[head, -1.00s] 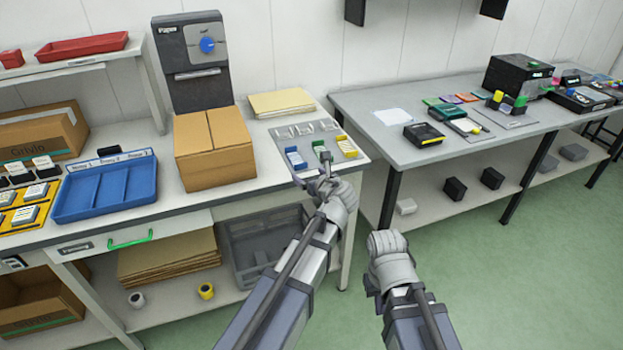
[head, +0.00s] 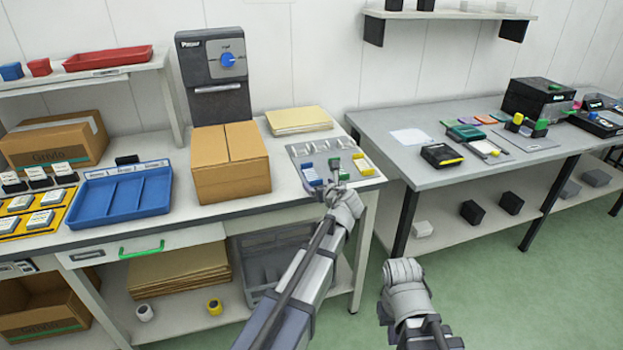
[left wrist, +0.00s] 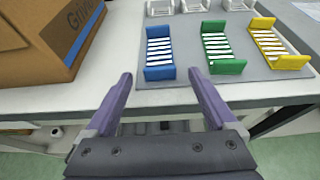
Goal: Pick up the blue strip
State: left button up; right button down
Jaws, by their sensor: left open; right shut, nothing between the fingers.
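The blue strip (left wrist: 159,53), a blue-ended holder with white slats, lies on a grey mat (left wrist: 185,68) on the left table. In the head view the blue strip (head: 312,175) is just left of my left gripper (head: 335,178). My left gripper (left wrist: 163,90) is open and empty in the left wrist view, its fingertips short of the strip's near end. A green strip (left wrist: 222,50) and a yellow strip (left wrist: 277,47) lie to its right. In the head view my left gripper partly hides the green strip. My right gripper (head: 403,275) is shut and empty over the floor.
A cardboard box (head: 232,170) stands left of the mat, with a blue tray (head: 125,195) beyond it. White clear holders (head: 318,147) line the mat's back edge. The table's front edge (left wrist: 270,98) runs beneath my left gripper. A second table (head: 400,155) stands right, across a gap.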

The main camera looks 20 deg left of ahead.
pick_arm(q)
jog(key=shift+w+a+f, duration=0.25)
jog(key=shift+w, duration=0.15)
jog(key=shift+s+r, duration=0.1)
jog(key=shift+c, duration=0.5)
jog(key=c, duration=1.3)
notch_tip(320, 180, up, 10)
jog(key=p, duration=1)
